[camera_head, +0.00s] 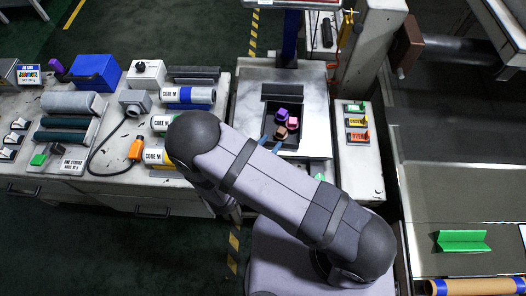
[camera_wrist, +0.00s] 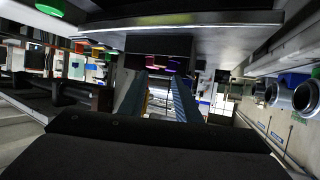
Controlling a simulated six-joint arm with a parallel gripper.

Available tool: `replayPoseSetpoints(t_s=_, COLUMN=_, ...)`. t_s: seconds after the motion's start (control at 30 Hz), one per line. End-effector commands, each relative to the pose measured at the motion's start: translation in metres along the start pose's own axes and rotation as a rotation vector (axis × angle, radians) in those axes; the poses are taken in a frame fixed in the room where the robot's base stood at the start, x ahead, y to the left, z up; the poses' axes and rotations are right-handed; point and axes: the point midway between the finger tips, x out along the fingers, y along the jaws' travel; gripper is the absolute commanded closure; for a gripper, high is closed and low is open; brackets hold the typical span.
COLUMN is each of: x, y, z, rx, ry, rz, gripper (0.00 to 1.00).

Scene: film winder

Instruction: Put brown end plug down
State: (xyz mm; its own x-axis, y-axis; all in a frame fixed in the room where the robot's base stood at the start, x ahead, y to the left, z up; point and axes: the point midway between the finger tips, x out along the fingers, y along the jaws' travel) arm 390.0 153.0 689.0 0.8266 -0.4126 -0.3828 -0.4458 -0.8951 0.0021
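The brown end plug (camera_head: 281,132) lies in a dark recessed tray (camera_head: 299,106) in the metal-topped bench, close to a purple plug (camera_head: 281,115) and a pink plug (camera_head: 292,122). My gripper (camera_head: 271,142) reaches in from the front, its two blue fingers apart and their tips right at the brown plug. In the wrist view my gripper (camera_wrist: 159,76) has a clear gap between its fingers, with nothing seen clasped there. Purple and pink patches show past the tips. Whether a finger touches the brown plug cannot be told.
Rollers (camera_head: 188,96), a blue box (camera_head: 95,71) and an orange piece (camera_head: 136,148) sit on the left bench. A green bracket (camera_head: 462,241) lies at lower right.

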Motion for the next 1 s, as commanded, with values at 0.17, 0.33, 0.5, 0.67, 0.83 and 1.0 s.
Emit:
replayPoseSetpoints(t_s=0.17, x=-0.026, y=-0.001, z=0.0, rx=0.0, ry=0.001, rz=-0.003, gripper=0.7)
replayPoseSetpoints(t_s=0.33, x=-0.039, y=0.0, z=0.0, rx=0.0, ry=0.0, rz=-0.001, gripper=0.7)
replayPoseSetpoints(t_s=0.5, x=-0.043, y=0.001, z=0.0, rx=-0.001, ry=0.0, rz=0.0, gripper=0.7)
replayPoseSetpoints(t_s=0.67, x=-0.043, y=0.0, z=0.0, rx=0.001, ry=-0.004, rz=0.0, gripper=0.7)
replayPoseSetpoints(t_s=0.83, x=-0.035, y=-0.011, z=0.001, rx=0.023, ry=-0.086, rz=-0.019, gripper=0.7)
replayPoseSetpoints(t_s=1.0, x=-0.021, y=-0.042, z=-0.003, rx=0.074, ry=-0.311, rz=-0.095, gripper=0.7)
